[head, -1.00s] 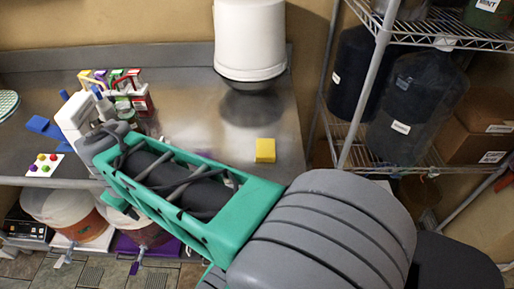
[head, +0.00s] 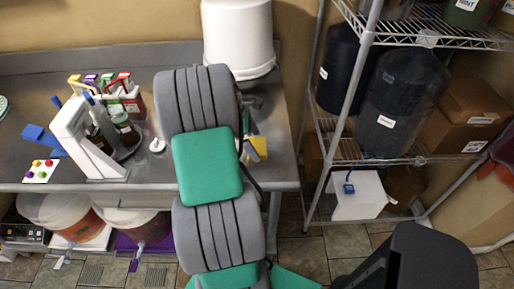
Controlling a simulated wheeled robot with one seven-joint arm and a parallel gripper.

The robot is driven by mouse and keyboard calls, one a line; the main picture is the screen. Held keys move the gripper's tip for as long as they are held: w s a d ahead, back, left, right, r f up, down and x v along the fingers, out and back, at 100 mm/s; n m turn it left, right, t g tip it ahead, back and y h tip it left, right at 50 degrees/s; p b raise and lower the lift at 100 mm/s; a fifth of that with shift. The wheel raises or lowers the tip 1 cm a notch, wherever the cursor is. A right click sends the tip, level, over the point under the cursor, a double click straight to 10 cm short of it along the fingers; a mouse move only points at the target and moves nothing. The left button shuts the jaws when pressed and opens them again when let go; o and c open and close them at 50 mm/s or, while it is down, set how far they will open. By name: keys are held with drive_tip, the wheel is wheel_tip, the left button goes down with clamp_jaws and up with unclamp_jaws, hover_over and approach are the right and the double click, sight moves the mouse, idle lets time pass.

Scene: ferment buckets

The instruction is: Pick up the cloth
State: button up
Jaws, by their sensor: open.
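A small yellow folded piece (head: 259,147), which looks like the cloth though I cannot be sure, lies on the right part of the steel table. My arm covers its left side. My gripper (head: 247,128) is mostly hidden behind my raised arm; only grey and dark parts of it show, close to the yellow piece. It is open. I cannot tell whether it touches the piece. A blue item (head: 40,138) lies at the table's left; its material is unclear.
A white bucket (head: 237,38) stands behind the yellow piece. A white stand (head: 85,138) with bottles is at left on the steel table (head: 165,178). A wire shelf (head: 350,150) with dark jugs stands at right. Buckets (head: 60,215) sit below the table.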

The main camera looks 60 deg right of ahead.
drive_tip(key=shift+s+f, duration=0.15)
drive_tip(key=shift+f, duration=0.3)
drive_tip(key=shift+c, duration=0.3)
drive_tip(key=c, duration=1.3)
drive_tip(key=shift+d+r, duration=0.1)
drive_tip(key=shift+r, duration=0.6)
drive_tip(key=shift+c, duration=0.2)
drive_tip(key=s+a+r, duration=0.8)
drive_tip(key=a+r, duration=0.3)
drive_tip(key=shift+a+r, duration=0.35)
